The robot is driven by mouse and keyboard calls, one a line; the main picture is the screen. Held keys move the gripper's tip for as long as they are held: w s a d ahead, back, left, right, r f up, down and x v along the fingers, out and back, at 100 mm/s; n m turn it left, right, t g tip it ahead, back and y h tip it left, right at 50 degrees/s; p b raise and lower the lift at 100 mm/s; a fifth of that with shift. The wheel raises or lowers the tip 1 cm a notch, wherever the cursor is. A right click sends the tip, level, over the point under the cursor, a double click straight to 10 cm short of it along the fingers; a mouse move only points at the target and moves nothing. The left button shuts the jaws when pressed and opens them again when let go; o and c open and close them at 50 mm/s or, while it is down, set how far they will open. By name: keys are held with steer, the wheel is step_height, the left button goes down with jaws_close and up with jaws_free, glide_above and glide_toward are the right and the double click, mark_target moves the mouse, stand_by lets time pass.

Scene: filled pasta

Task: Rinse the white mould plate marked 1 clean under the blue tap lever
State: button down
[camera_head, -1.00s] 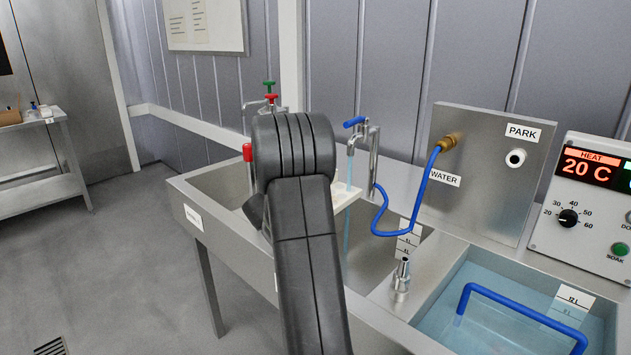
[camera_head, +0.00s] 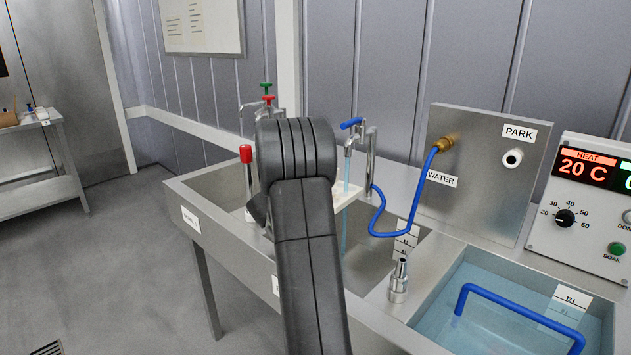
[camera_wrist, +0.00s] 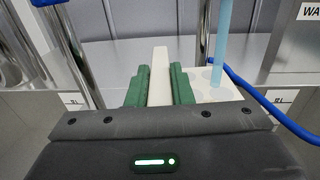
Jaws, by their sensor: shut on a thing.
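My gripper (camera_wrist: 160,86) is shut on the white mould plate (camera_wrist: 202,80); its green fingers close on a raised white bar of the plate. The plate has shallow round hollows and is held over the sink (camera_head: 372,250). In the head view the plate (camera_head: 347,194) shows beside my arm, which hides much of it and the gripper. The blue tap lever (camera_head: 351,123) sits on a metal tap. A stream of water (camera_head: 346,172) runs from it onto the plate's right part, as the wrist view (camera_wrist: 220,45) also shows. I cannot see the mark 1.
Red and green taps (camera_head: 267,97) stand at the back left. A blue hose (camera_head: 383,222) hangs from the WATER fitting. A metal nozzle (camera_head: 399,280) stands on the divider. A water-filled basin (camera_head: 452,320) and a heat control box (camera_head: 590,203) are on the right.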

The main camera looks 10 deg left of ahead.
mark_target(337, 187)
steer(key=shift+x, duration=2.5)
steer(key=shift+w+d+r, duration=0.15)
steer(key=shift+w, duration=0.1)
steer(key=shift+d, duration=0.2)
stand_by(0.7)
steer(key=shift+d+b, duration=0.25)
steer(key=shift+b, duration=0.15)
steer(key=shift+s+d+b, duration=0.35)
steer(key=shift+d+b, duration=0.25)
steer(key=shift+d, duration=0.1)
steer(key=shift+s+d+r, duration=0.15)
steer(key=shift+d, duration=0.2)
stand_by(1.1)
steer(key=shift+s+f+b, duration=0.25)
steer(key=shift+s+b, duration=0.1)
steer(key=shift+b, duration=0.15)
steer(key=shift+a, duration=0.15)
steer(key=shift+s+a, duration=0.7)
steer(key=shift+a, duration=0.15)
